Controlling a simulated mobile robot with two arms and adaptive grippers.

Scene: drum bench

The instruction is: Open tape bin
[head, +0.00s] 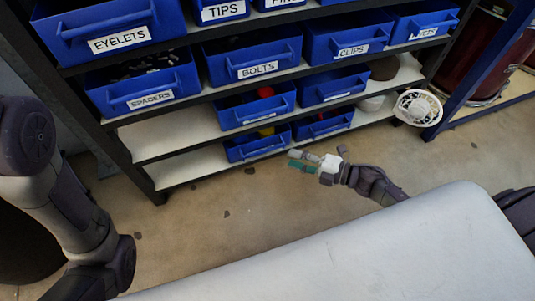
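No label reading "tape" can be made out, so I cannot tell which bin is the tape bin. Blue bins stand on a dark shelf rack, with readable labels on the eyelets bin (112,33), spacers bin (146,92), bolts bin (255,60) and clips bin (350,43). Smaller bins below show no readable label, such as the lower bin with yellow contents (256,148). My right gripper (297,161) is in front of the lowest shelf, apart from the bins. Its fingers look small and blurred, with pale and teal parts. My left arm is at the left; its gripper is not visible.
A white round fan-like object (418,107) sits at the right end of the rack, near a blue post (487,68). A dark red drum (490,55) stands behind the post. The brown floor (220,215) before the rack is mostly clear, with small dark patches.

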